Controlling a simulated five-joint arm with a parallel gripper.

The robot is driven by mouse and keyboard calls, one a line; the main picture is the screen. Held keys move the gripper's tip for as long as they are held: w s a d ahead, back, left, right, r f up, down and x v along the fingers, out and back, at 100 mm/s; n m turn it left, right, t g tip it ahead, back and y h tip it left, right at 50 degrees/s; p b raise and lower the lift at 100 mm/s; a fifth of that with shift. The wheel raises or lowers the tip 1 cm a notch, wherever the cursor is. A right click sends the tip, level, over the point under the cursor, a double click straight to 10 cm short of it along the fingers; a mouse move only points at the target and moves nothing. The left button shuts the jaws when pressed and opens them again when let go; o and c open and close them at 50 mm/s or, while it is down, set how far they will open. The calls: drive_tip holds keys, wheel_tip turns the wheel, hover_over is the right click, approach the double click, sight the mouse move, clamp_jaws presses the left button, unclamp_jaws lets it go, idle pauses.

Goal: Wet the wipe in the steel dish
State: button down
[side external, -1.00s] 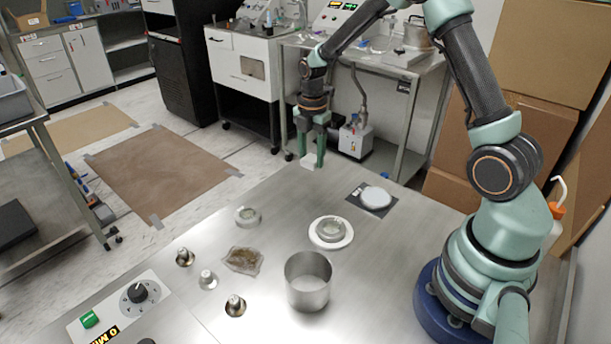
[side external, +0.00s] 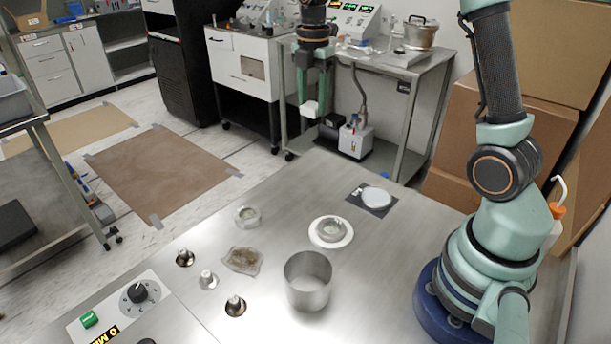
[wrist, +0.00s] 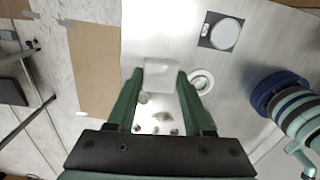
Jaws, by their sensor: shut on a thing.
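My gripper (side external: 314,100) is raised above the far edge of the steel table, its green fingers pointing down. It is shut on a small white wipe (side external: 309,109), which also shows between the fingertips in the wrist view (wrist: 160,73). An open steel vessel (side external: 308,282) stands upright at the front middle of the table, well away from the gripper. A shallow round metal dish (side external: 331,230) sits on a white disc behind it. I cannot tell for certain which of these two is the steel dish.
A white disc on a dark square (side external: 376,197) lies at the back right of the table. A small round glass dish (side external: 247,217), a crumpled clear packet (side external: 242,260) and several metal fittings (side external: 235,305) lie at left. A control panel (side external: 122,307) is at the front left.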

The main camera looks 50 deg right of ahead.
drive_tip(key=c, duration=1.2)
unclamp_jaws()
drive_tip(key=shift+c, duration=1.4)
drive_tip(key=shift+s+d+f, duration=0.2)
drive_tip(key=shift+s+f, duration=0.1)
drive_tip(key=s+d+f, duration=0.4)
drive_tip(key=s+f, duration=0.7)
drive_tip(key=s, duration=0.5)
drive_tip(key=shift+w+d+f, duration=0.1)
drive_tip(key=shift+d+f, duration=0.05)
drive_tip(key=shift+f, duration=2.9)
